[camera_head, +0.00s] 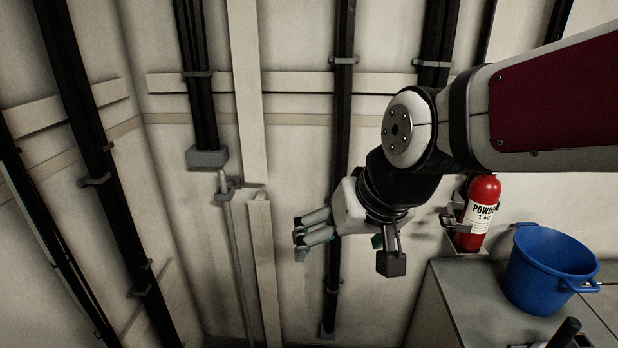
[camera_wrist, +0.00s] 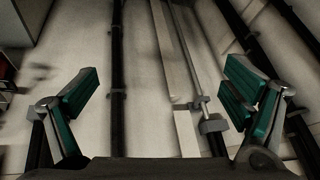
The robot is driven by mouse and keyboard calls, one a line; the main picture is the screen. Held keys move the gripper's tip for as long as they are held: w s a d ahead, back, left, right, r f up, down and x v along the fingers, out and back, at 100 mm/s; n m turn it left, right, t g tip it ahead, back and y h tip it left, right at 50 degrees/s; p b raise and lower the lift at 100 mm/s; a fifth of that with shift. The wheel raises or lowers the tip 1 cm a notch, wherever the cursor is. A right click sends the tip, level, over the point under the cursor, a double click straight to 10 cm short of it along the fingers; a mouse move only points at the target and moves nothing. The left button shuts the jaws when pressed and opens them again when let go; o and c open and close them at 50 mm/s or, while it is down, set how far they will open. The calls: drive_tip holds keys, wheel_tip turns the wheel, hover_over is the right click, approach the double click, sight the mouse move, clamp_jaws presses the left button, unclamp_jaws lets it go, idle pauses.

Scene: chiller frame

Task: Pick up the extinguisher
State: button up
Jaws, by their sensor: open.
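The extinguisher (camera_head: 480,212) is a small red cylinder with a white label reading "POWDER 1 kg". It stands upright in a wall bracket (camera_head: 457,226) at the right of the head view, and my arm hides its top. My gripper (camera_head: 304,238) is open and empty, to the left of the extinguisher and pointing left, away from it. In the wrist view the two teal-padded fingers (camera_wrist: 160,100) are spread wide with only wall and pipes beyond them. I cannot make out the extinguisher in the wrist view.
A blue bucket (camera_head: 545,268) stands on a grey cabinet (camera_head: 470,290) below and right of the extinguisher. A dark handle (camera_head: 565,333) shows at the bottom edge. Black vertical pipes (camera_head: 340,120) and pale boards (camera_head: 247,90) line the wall. Open space lies left of my gripper.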

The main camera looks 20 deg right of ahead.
sight(466, 235)
drive_tip(key=w+d+f+m+t+h+b, duration=0.2)
drive_tip(key=w+d+f+m+h+b, duration=0.5)
drive_tip(key=w+d+f, duration=1.1)
drive_tip(key=s+d+f+m+g+h+b, duration=0.1)
drive_tip(key=s+d+f+m+h+b, duration=0.2)
drive_tip(key=d, duration=0.5)
drive_tip(key=s+d+f+g+h+b, duration=0.15)
drive_tip(key=s+d+h+b, duration=0.25)
drive_tip(key=d, duration=0.5)
drive_tip(key=s+d+f+m+h+b, duration=0.2)
drive_tip(key=s+d+f+h+b, duration=0.15)
drive_tip(key=d, duration=0.45)
drive_tip(key=x, duration=0.4)
drive_tip(key=b+x, duration=0.1)
drive_tip(key=x, duration=0.3)
drive_tip(key=shift+w+r, duration=0.2)
drive_tip(key=shift+w, duration=0.05)
drive_tip(key=shift+b+x, duration=0.85)
drive_tip(key=shift+x, duration=1.9)
drive_tip(key=shift+f, duration=0.15)
